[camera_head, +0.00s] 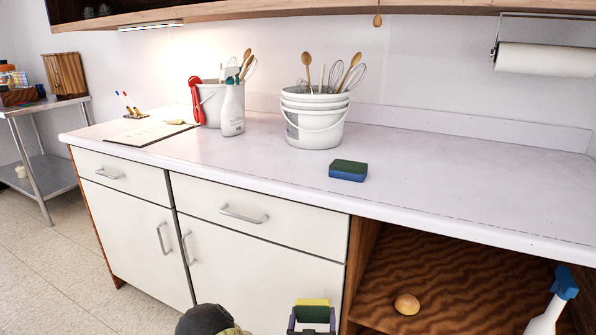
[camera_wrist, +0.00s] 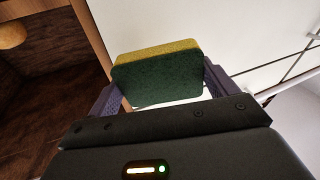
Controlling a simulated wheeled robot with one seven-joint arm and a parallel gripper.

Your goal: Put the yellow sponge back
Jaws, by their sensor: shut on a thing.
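The yellow sponge (camera_wrist: 158,75), yellow with a dark green scouring face, is held between the two fingers of my gripper (camera_wrist: 160,90) in the wrist view. In the head view my gripper (camera_head: 312,318) is at the bottom edge, low in front of the white cabinet doors, with the sponge's yellow part (camera_head: 312,302) showing above it. A second sponge, blue with a dark green top (camera_head: 348,170), lies on the white counter (camera_head: 450,190), well above and behind my gripper.
White buckets (camera_head: 315,118) of utensils and a spray bottle (camera_head: 231,110) stand on the counter. An open wooden shelf (camera_head: 440,295) below right holds a round brown thing (camera_head: 407,304) and a blue-topped spray bottle (camera_head: 552,305). The counter's right part is clear.

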